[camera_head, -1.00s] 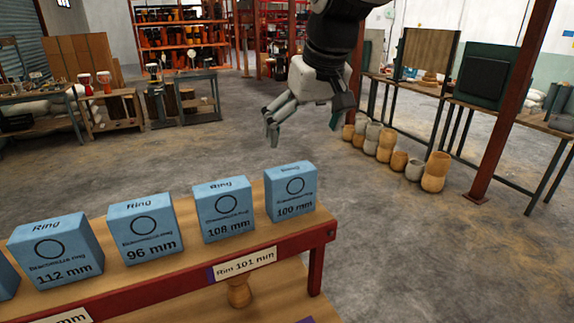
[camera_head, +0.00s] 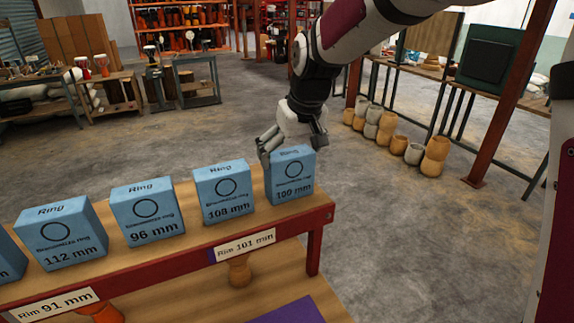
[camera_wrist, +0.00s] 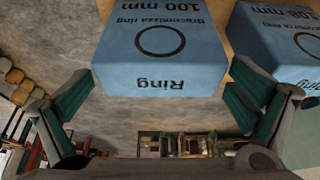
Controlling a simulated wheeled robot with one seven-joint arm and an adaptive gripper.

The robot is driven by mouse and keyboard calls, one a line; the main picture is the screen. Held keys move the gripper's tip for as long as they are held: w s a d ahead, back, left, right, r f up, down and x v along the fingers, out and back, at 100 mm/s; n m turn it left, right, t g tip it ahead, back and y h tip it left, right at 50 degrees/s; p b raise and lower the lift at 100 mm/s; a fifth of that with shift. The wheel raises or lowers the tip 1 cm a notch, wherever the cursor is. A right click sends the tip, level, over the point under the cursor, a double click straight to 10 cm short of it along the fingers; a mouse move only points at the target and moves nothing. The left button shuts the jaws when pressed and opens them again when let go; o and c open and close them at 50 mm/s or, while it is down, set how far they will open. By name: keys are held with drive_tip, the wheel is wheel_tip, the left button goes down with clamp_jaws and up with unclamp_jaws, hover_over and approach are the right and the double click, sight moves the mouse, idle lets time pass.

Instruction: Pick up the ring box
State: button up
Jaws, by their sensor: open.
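Blue ring boxes stand upright in a row on the wooden shelf (camera_head: 258,226). The 100 mm box (camera_head: 292,177) is at the right end, beside the 108 mm box (camera_head: 224,195), the 96 mm box (camera_head: 147,212) and the 112 mm box (camera_head: 61,236). My gripper (camera_head: 291,150) is over the top of the 100 mm box, open and empty. In the wrist view, the 100 mm box (camera_wrist: 162,50) shows upside down between and beyond the spread fingers (camera_wrist: 160,108). The 108 mm box (camera_wrist: 280,45) is close to one finger. I cannot tell whether any finger touches a box.
The shelf's red front rail (camera_head: 270,238) carries rim labels, including Rim 101 mm (camera_head: 244,245). A small wooden goblet (camera_head: 239,271) is below it. Several drum shells (camera_head: 387,130) stand on the floor behind. The floor right of the shelf is clear.

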drive_tip(key=shift+x, duration=1.15)
drive_tip(key=c, duration=1)
